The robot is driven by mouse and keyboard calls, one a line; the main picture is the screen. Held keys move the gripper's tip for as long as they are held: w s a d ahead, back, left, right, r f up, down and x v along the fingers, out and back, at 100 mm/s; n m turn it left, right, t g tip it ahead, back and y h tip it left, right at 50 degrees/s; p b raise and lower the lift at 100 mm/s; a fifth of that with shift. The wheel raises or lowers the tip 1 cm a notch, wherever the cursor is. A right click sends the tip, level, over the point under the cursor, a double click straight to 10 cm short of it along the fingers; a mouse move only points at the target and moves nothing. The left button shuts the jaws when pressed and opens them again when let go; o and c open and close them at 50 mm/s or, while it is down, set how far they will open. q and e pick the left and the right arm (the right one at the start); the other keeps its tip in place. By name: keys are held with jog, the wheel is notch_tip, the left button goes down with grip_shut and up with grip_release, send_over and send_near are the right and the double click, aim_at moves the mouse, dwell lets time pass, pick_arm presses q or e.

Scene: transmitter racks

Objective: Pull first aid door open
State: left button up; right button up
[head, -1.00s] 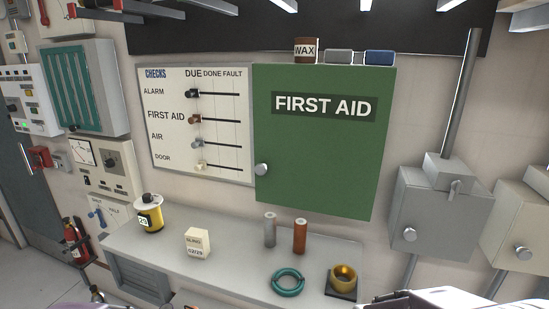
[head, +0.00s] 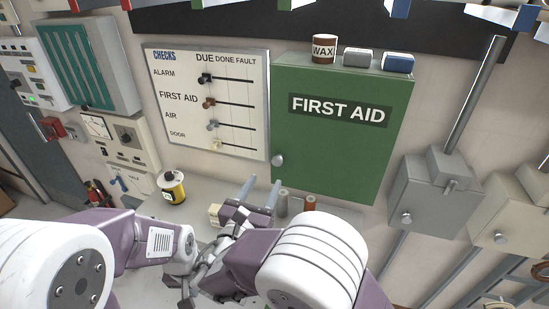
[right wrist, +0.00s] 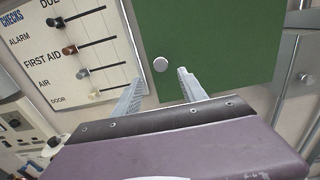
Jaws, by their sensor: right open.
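The green first aid cabinet door (head: 340,150) is shut on the wall; it also fills the top of the right wrist view (right wrist: 225,40). Its round silver knob (head: 278,160) is at the door's lower left, and it shows in the right wrist view (right wrist: 160,64). My right gripper (head: 261,184) is open and empty, just below the knob in the head view. In the right wrist view its fingers (right wrist: 157,84) point up, with the knob apart, between and beyond the tips. My left gripper is low in the head view, crowded among arm parts, its jaws unclear.
A wax tin (head: 324,50), a grey block (head: 359,58) and a blue block (head: 398,63) stand on the cabinet top. The checks board (head: 235,110) is close at left. A yellow canister (head: 172,188) and two cylinders (head: 310,203) stand on the shelf below.

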aim_at(276, 162)
jog(key=p+x, duration=0.3)
jog(key=x, duration=0.5)
jog(key=shift+a+p, duration=0.1)
jog(key=shift+p, duration=0.2)
jog(key=shift+w, duration=0.35)
jog(key=shift+w+d+f, duration=0.1)
jog(key=shift+d, duration=0.2)
grip_shut()
